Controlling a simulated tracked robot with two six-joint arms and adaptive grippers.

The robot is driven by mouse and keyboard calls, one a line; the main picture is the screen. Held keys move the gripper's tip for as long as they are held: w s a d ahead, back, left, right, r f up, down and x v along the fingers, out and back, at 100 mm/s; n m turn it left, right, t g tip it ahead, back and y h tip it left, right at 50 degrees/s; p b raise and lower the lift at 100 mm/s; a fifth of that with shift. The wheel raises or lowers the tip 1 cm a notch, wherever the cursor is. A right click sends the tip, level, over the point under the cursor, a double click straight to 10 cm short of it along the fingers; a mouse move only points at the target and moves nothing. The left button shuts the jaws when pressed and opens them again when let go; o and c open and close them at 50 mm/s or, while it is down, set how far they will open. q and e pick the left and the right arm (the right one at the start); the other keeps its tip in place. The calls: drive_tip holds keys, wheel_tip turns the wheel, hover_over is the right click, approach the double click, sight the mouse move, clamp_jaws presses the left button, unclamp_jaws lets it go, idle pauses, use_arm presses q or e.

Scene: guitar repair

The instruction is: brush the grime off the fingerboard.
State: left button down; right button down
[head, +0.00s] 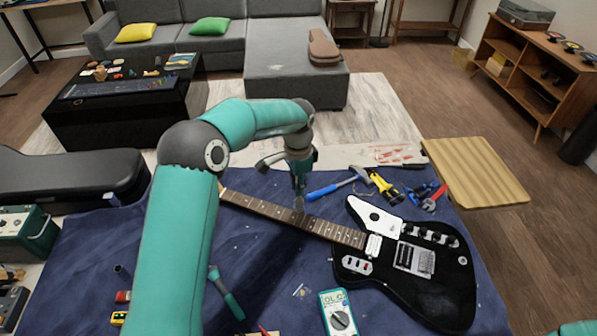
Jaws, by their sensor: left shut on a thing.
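The black electric guitar (446,296) lies on the blue cloth with its neck running up and left. Its brown fingerboard (335,232) has light inlays; my left arm hides the far left end of the neck. My left gripper (299,180) points down over the middle of the neck, shut on a small brush. The brush (298,204) is largely hidden by the gripper; its grey tip is at the fingerboard, and I cannot tell whether it touches. Grime is too small to make out. My right gripper is not in view.
A blue-handled hammer (331,188), yellow-handled tool (385,187) and red-blue pliers (428,196) lie behind the guitar. A teal multimeter (338,313) and teal-handled tool (226,293) lie in front. A wooden board (476,172) is at right, a black case (68,178) at left.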

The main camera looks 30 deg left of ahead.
use_arm(q)
drive_tip(key=shift+r+p, duration=0.85)
drive_tip(key=shift+r, duration=0.7)
drive_tip(key=shift+s+a, duration=0.1)
drive_tip(key=shift+a, duration=0.05)
